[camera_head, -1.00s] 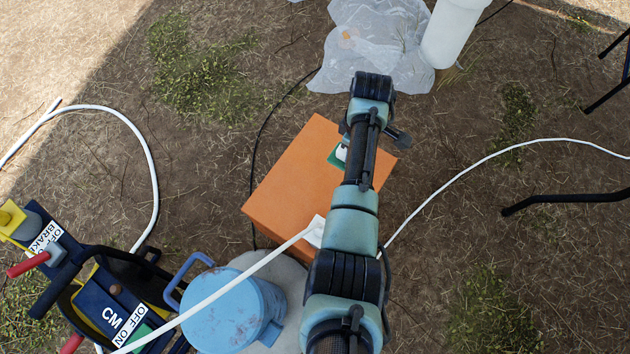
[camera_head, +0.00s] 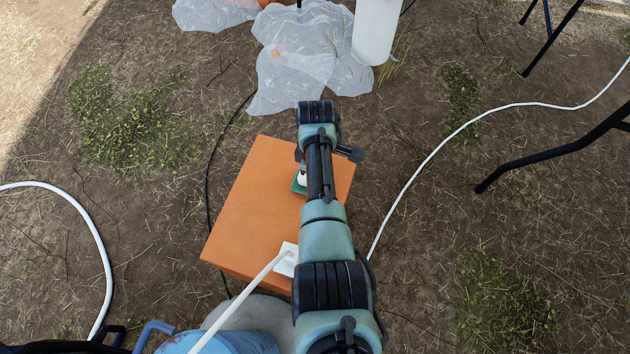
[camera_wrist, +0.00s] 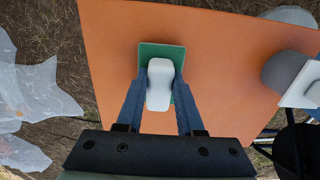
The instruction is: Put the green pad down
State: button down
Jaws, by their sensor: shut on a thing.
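The green pad (camera_wrist: 174,50) shows in the wrist view, with a rounded white block (camera_wrist: 160,72) on it between my fingers. My gripper (camera_wrist: 160,88) is shut on it, one dark blue finger on each side of the white block. Behind the pad is the flat top of an orange box (camera_wrist: 225,75). I cannot tell whether the pad touches it. In the head view a green edge of the pad (camera_head: 297,188) shows beside my arm, over the orange box (camera_head: 255,200). My arm hides the rest.
A white fitting (camera_head: 287,258) with a white hose lies at the box's near edge. A light blue container (camera_head: 225,343) stands nearer. Clear plastic sheeting (camera_head: 295,65) and a white cylinder (camera_head: 376,30) lie beyond. The box top left of the pad is bare.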

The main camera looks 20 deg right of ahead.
jog(key=shift+f, duration=0.35)
jog(key=shift+f, duration=0.2)
jog(key=c, duration=0.5)
grip_release()
jog(key=shift+c, duration=0.2)
jog(key=shift+r, duration=0.15)
notch_tip(320, 180, up, 12)
jog(key=p, duration=0.7)
